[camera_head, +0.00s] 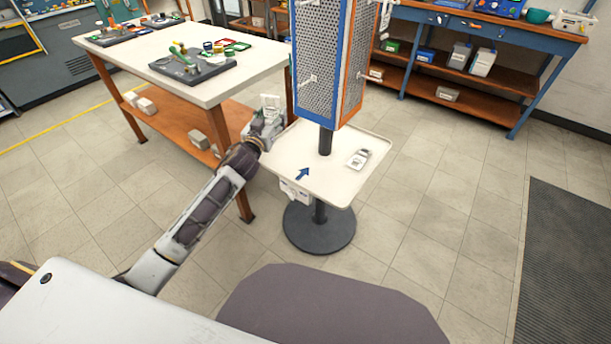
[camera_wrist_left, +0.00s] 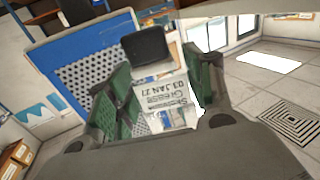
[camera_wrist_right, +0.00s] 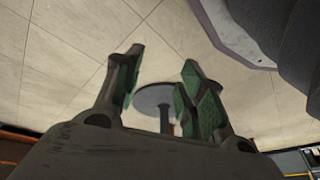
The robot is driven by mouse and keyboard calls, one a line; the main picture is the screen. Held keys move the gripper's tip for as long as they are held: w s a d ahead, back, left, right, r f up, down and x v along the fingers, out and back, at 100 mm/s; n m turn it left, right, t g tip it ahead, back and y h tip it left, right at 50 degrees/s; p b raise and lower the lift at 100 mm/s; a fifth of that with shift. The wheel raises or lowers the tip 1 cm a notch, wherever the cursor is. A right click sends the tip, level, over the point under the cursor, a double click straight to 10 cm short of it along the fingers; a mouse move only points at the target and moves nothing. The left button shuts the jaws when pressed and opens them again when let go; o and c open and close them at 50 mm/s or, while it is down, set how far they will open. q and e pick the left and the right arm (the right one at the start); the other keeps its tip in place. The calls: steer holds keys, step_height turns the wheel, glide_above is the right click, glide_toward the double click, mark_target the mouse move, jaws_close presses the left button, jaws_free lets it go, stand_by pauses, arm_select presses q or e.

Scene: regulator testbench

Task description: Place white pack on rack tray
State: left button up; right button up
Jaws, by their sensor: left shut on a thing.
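My left gripper (camera_head: 266,120) is shut on a white pack (camera_head: 270,103) and holds it by the left edge of the rack tray, next to the perforated rack. In the left wrist view the white pack (camera_wrist_left: 163,92) sits between the green finger pads, its printed label showing. The white rack tray (camera_head: 325,180) is on a black pole, with a blue arrow on its surface. Another small white pack (camera_head: 358,158) lies on the tray's right side. My right gripper (camera_wrist_right: 158,85) is open and empty in the right wrist view; it does not show in the head view.
The perforated rack (camera_head: 318,60), blue and orange with hooks, rises above the tray. A white-topped table (camera_head: 215,95) with tools stands close on the left. A blue workbench (camera_head: 480,28) is at the back right. The tray's front half is mostly bare.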

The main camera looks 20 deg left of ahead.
arm_select(q)
steer(key=w+d+f+b, duration=0.6)
steer(key=d+f+b, duration=0.3)
steer(key=f, duration=0.3)
steer(key=shift+d+y+b, duration=0.2)
steer(key=shift+y+b, duration=0.1)
steer(key=shift+b, duration=0.35)
arm_select(e)
step_height(320, 180, up, 10)
steer(key=w+a+t+y, duration=0.1)
steer(key=w+a, duration=0.1)
steer(key=shift+w+a+r, duration=0.2)
steer(key=shift+w+a, duration=0.1)
steer(key=shift+a, duration=0.05)
arm_select(q)
steer(key=shift+f, duration=0.1)
steer(key=shift+f, duration=0.1)
arm_select(e)
steer(key=shift+f, duration=0.1)
arm_select(q)
step_height(320, 180, down, 6)
steer(key=b, duration=0.3)
arm_select(e)
step_height(320, 180, down, 6)
steer(key=a+t+y, duration=0.1)
steer(key=shift+w+a, duration=0.15)
steer(key=shift+w, duration=0.05)
